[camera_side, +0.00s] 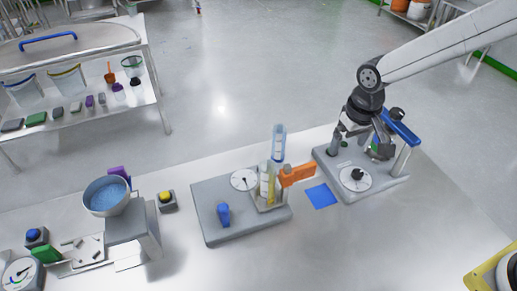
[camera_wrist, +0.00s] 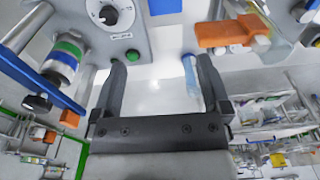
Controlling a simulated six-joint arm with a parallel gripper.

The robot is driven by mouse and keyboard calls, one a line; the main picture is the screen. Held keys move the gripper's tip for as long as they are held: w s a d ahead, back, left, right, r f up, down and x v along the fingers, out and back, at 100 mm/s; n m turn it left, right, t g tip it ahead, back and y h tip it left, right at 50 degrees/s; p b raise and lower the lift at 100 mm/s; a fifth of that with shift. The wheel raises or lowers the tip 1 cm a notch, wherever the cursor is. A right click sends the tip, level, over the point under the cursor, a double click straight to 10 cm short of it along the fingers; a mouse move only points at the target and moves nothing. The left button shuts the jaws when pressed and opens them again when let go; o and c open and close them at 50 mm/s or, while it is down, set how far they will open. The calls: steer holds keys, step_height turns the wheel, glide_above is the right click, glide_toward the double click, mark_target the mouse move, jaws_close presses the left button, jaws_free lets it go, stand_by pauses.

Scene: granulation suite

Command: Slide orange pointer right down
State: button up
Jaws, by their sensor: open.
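The orange pointer (camera_side: 297,174) sticks out to the right from an upright clear column with yellowish contents (camera_side: 267,185) on a grey base (camera_side: 238,225). In the wrist view the orange pointer (camera_wrist: 230,32) lies at the upper right, beyond and to the right of the fingers. My gripper (camera_side: 360,143) is to the right of the pointer in the side view, above the back of another grey panel. In the wrist view my gripper (camera_wrist: 160,60) is open, with nothing held between its two dark fingers. The pointer is apart from the fingers.
The right panel (camera_side: 400,186) carries a dial (camera_side: 356,176) and a post with a blue bar (camera_side: 401,127). A blue square (camera_side: 320,195) lies between the two bases. A bowl of blue granules (camera_side: 107,196) stands at left.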

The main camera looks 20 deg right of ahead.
glide_above(309, 164)
steer(key=shift+a+f+g, duration=0.1)
steer(key=shift+f+g, duration=0.3)
steer(key=shift+f, duration=0.2)
steer(key=shift+f, duration=3.9)
jaws_close()
